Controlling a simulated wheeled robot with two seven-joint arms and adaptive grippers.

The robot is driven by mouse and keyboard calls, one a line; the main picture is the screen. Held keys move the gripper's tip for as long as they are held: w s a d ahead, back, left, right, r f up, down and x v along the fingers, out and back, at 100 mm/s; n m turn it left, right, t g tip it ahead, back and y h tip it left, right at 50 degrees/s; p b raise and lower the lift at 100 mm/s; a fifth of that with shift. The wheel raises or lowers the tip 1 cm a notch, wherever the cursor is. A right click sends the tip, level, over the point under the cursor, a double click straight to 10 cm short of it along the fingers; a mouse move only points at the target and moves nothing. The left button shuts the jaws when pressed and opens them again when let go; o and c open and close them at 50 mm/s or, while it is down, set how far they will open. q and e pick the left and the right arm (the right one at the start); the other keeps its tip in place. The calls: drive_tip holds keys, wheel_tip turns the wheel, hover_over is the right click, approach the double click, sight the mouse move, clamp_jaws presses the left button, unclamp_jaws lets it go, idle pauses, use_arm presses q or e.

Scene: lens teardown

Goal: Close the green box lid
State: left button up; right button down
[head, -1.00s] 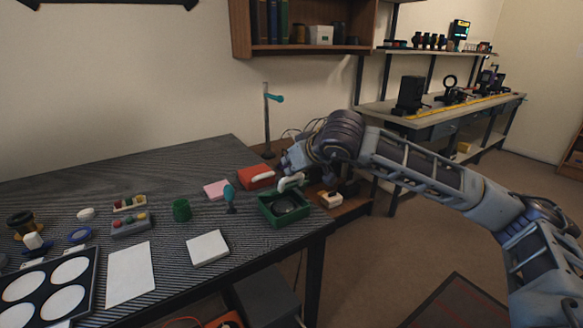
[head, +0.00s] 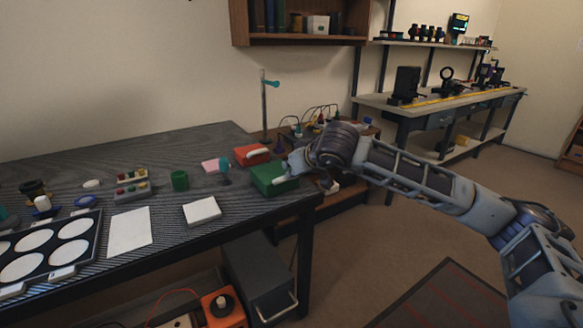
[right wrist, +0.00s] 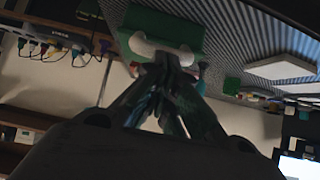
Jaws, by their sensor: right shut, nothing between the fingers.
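The green box (head: 268,174) stands near the right end of the striped table. Its green lid is down over the box, and the inside is hidden. A white handle (head: 285,180) shows on its near side. In the right wrist view the green box (right wrist: 188,33) is at the top, with the white handle (right wrist: 150,50) in front. My right gripper (right wrist: 162,68) is shut and empty, with its fingertips close to the handle; I cannot tell whether they touch it. In the head view its fingers are mostly hidden by the wrist. My left gripper is out of view.
A red box (head: 250,155) stands just behind the green one. Cables and plugs crowd the back right.

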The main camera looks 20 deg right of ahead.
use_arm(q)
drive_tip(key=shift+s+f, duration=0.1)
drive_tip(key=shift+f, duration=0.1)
use_arm(e)
drive_tip(key=shift+s+f, duration=0.15)
drive_tip(key=shift+f, duration=0.25)
drive_tip(key=shift+r, duration=0.15)
